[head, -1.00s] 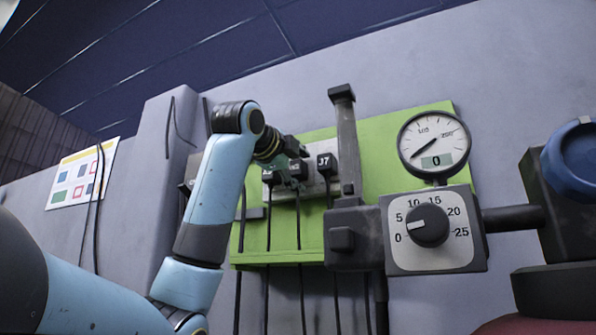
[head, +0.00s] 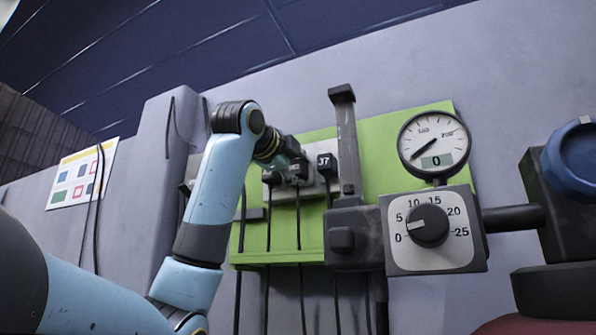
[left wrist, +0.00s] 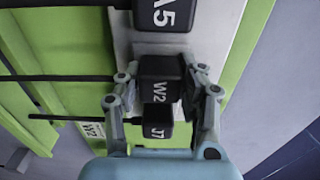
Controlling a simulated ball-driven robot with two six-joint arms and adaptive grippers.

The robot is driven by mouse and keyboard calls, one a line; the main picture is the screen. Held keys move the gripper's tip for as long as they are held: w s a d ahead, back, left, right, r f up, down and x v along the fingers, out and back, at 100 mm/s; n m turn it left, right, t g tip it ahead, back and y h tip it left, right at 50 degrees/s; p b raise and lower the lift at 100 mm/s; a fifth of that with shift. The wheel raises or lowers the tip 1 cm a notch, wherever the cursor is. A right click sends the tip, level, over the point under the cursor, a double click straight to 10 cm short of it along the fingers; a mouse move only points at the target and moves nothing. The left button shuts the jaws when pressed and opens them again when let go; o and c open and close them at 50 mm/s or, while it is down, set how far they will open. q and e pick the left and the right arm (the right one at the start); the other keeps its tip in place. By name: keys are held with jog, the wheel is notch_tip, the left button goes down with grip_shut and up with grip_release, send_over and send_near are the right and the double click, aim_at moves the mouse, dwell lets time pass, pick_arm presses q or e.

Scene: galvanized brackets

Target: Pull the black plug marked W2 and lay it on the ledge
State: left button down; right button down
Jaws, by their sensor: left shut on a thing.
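The black plug marked W2 (left wrist: 160,80) is between the fingers of my left gripper (left wrist: 163,92), which is shut on it. In the head view the left gripper (head: 291,162) is at the middle plug of the row and partly hides it. I cannot tell whether W2 is still fully seated. The plug marked A5 (left wrist: 163,14) and the plug marked J7 (left wrist: 157,130) are on either side of it. A green ledge (head: 290,259) runs along the bottom of the green board. My right gripper is not in view.
A grey lever post (head: 346,140), a gauge (head: 434,143) and a dial box (head: 431,229) are further right. Black cables hang from the plugs across the board.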

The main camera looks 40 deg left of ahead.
aim_at(294, 168)
pick_arm(q)
jog(key=shift+s, duration=0.1)
jog(key=shift+b+v, duration=0.3)
jog(key=shift+v, duration=2.65)
